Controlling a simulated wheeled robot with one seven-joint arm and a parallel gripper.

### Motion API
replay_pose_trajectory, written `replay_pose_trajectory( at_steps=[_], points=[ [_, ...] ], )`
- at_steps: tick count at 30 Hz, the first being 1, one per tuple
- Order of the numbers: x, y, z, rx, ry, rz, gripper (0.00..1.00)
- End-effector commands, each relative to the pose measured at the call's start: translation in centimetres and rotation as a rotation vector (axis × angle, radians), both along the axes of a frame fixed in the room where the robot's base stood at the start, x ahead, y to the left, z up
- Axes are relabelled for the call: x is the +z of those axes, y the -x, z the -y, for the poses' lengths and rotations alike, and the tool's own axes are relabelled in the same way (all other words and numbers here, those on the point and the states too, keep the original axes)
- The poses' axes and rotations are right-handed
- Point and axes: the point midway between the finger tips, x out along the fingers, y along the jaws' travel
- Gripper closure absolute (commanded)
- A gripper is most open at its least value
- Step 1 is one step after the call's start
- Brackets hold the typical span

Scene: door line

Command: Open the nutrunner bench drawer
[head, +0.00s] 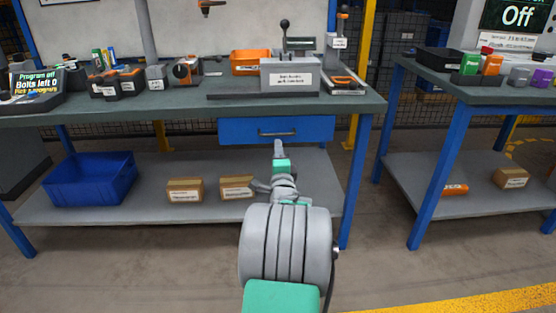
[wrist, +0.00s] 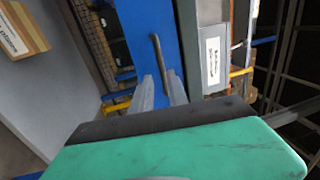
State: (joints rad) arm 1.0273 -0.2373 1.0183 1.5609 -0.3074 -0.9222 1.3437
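The blue bench drawer (head: 240,128) sits under the top of the left bench and looks closed. Its dark bar handle (head: 265,134) is on the front, and my gripper (head: 278,147) is just in front of it. In the wrist view the drawer front (wrist: 135,22) and the handle (wrist: 156,50) show ahead of my gripper (wrist: 161,84). The two grey fingers are apart, and the lower end of the handle appears in the gap between them. I cannot tell whether they touch it.
The left bench top (head: 190,104) carries a grey lever fixture (head: 290,78), an orange bin (head: 250,62) and several tools. Below, the shelf holds a blue crate (head: 92,180) and cardboard boxes (head: 185,190). A second bench (head: 470,93) stands right, across a gap.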

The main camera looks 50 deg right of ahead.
Motion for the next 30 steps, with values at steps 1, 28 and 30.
replay_pose_trajectory(
  at_steps=[1, 28, 30],
  points=[
    [-0.2, 0.3, 0.5, -0.007, 0.002, 0.018, 0.80],
    [1.6, -4.6, 6.0, -0.007, 0.002, 0.019, 0.92],
    [1.6, -4.6, 6.0, -0.007, 0.002, 0.019, 0.98]
  ],
)
